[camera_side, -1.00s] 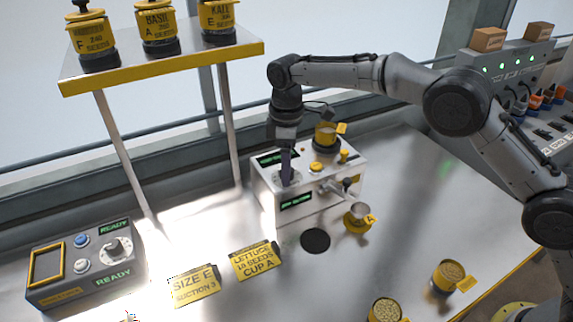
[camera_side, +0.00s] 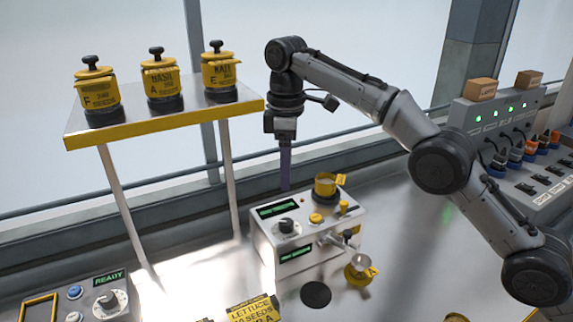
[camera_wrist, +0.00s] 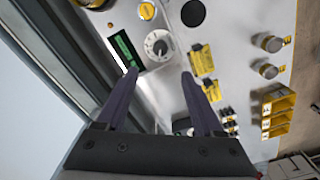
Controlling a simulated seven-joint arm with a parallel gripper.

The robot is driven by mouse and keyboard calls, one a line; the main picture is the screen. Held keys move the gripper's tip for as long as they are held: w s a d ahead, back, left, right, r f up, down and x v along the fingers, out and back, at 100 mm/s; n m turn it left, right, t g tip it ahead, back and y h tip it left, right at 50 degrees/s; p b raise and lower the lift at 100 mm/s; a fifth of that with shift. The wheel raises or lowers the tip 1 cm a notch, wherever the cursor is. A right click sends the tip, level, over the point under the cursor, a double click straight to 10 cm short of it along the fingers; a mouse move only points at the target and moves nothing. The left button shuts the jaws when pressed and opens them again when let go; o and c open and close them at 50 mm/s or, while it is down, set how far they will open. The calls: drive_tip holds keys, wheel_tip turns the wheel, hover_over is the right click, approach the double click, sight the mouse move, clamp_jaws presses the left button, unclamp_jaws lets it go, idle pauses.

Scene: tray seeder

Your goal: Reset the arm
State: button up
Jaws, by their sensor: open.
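My gripper (camera_side: 285,170) hangs pointing down above the white seeder box (camera_side: 318,262), clear of its dial (camera_side: 288,226). In the wrist view its two dark fingers (camera_wrist: 158,82) are spread apart with nothing between them, and the dial (camera_wrist: 158,45) shows beyond the tips. The box carries a green-lit display, a yellow button (camera_side: 316,218) and a yellow cup (camera_side: 326,186) on top. A spout on its front points toward a small yellow cup (camera_side: 360,270) on the table.
A shelf (camera_side: 165,122) with three yellow seed jars stands at the left. A control box (camera_side: 75,300) reading READY is at lower left, a sign (camera_side: 254,308) at the bottom. A grey station (camera_side: 505,110) stands at right. The air above the seeder box is open.

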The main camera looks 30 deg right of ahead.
drive_tip(key=shift+r, duration=0.3)
idle(0.4)
